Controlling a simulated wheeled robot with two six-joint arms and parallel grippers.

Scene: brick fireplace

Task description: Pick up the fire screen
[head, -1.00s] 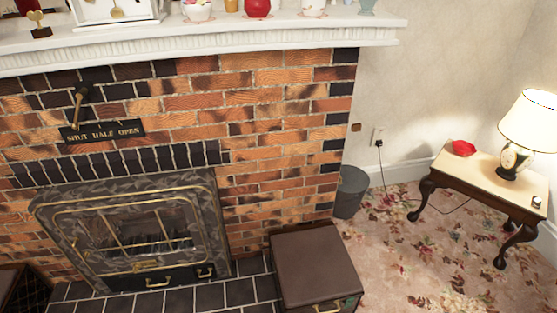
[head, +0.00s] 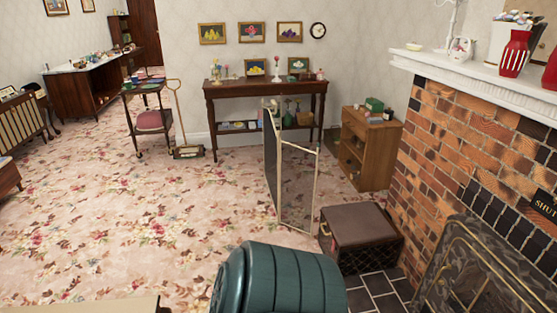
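The fire screen (head: 298,185) stands upright on the floral carpet near the middle of the head view. It has dark mesh panels in a thin pale-gold frame, folded at an angle to each other. Its lower right edge is close to a brown-topped box, and I cannot tell whether they touch. Neither of my grippers is in view.
The brown-topped box (head: 360,225) stands on the dark hearth tiles by the brick fireplace (head: 448,165). A rounded teal ribbed object (head: 280,280) fills the bottom foreground. A wooden cabinet (head: 369,150) and a long side table (head: 230,92) stand behind. Open carpet lies left.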

